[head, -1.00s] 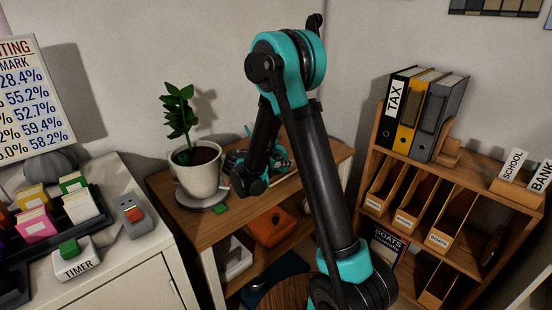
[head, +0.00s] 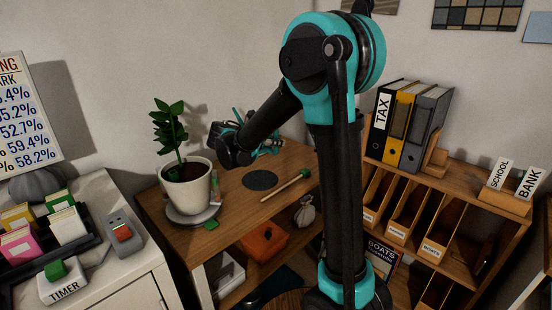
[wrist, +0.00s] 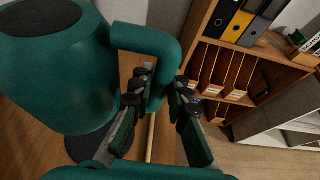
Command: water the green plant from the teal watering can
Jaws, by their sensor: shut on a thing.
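The teal watering can (wrist: 55,75) fills the left of the wrist view. My gripper (wrist: 160,98) is shut on its handle (wrist: 150,40). The can is held up off the shelf top, with a dark round mat showing below it. In the head view my gripper (head: 262,140) is at the back of the shelf, right of the plant, and my arm hides most of the can. The green plant (head: 170,128) stands upright in a white pot (head: 190,190) with dark soil, on a grey saucer (head: 190,216).
The dark round mat (head: 260,180) lies bare on the wooden shelf top (head: 225,235). A green-tipped stick (head: 287,186) lies beside it. A small green piece (head: 211,224) is by the saucer. Binders (head: 410,125) stand on the rack at right; a white cabinet (head: 110,280) is at left.

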